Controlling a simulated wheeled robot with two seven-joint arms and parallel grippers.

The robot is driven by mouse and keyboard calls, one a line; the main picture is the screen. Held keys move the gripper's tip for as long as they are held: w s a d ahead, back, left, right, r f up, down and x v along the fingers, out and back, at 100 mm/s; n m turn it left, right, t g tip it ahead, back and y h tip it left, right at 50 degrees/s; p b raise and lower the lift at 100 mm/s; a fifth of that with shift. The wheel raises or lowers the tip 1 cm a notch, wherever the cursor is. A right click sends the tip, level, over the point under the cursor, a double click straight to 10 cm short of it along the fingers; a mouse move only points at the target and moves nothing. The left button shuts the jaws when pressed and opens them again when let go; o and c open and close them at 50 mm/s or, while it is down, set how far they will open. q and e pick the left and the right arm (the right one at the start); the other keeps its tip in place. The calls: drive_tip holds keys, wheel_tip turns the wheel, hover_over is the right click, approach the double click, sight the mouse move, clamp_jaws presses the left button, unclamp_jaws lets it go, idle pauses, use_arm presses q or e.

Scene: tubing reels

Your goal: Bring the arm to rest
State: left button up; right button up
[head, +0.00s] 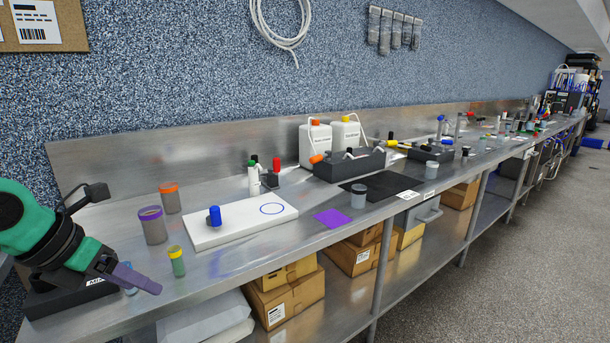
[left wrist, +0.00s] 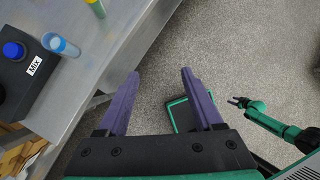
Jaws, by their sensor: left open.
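My left gripper (head: 135,280) comes in from the left in the head view, beside the front edge of the steel bench. In the left wrist view its two purple fingers (left wrist: 158,80) are spread apart with nothing between them, above the speckled floor and off the bench edge. My right arm, green with a small dark gripper (left wrist: 239,102), shows at the right of the left wrist view, over the floor. It is too small there to tell how its jaws stand.
A dark block labelled Mix (left wrist: 22,80) and a blue tube (left wrist: 62,46) stand near the bench edge. A yellow-capped tube (head: 176,260), an orange-topped jar (head: 170,198), a purple-topped jar (head: 153,226) and a white board (head: 240,226) are farther along. The floor (head: 500,250) is clear.

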use_arm(q)
drive_tip(key=w+d+r+n+t+h, duration=0.2)
drive_tip(key=w+d+t+h, duration=0.1)
drive_tip(key=d+h, duration=0.4)
drive_tip(key=w+d+r+n+t+h, duration=0.2)
drive_tip(key=d+r+n+t+h, duration=0.15)
drive_tip(key=d, duration=0.45)
drive_tip(key=w+a+f+n+t+y, duration=0.2)
drive_tip(key=w+a+n+t+y, duration=0.35)
drive_tip(key=n, duration=0.75)
drive_tip(key=s+a+f+n+g+y, duration=0.1)
drive_tip(key=s+a+f+n+y, duration=0.1)
drive_tip(key=a+f+n+y, duration=0.35)
drive_tip(key=s+a+f+n+y, duration=0.1)
drive_tip(key=a+f+n+y, duration=0.25)
drive_tip(key=f+n, duration=0.35)
drive_tip(key=s+d+f+n+g+h, duration=0.1)
drive_tip(key=s+d+f+n+g, duration=0.2)
drive_tip(key=s+f+g, duration=0.6)
drive_tip(key=s+d+f+n+g, duration=0.2)
drive_tip(key=s+d+f+g, duration=0.15)
drive_tip(key=s+f, duration=0.95)
wheel_tip(320, 180, down, 26)
drive_tip(key=s+a+g, duration=0.1)
drive_tip(key=g, duration=0.1)
drive_tip(key=s+a+f, duration=0.2)
drive_tip(key=s+f, duration=1)
drive_tip(key=s, duration=0.3)
drive_tip(key=shift+s+a+g, duration=0.35)
drive_tip(key=shift+g, duration=0.1)
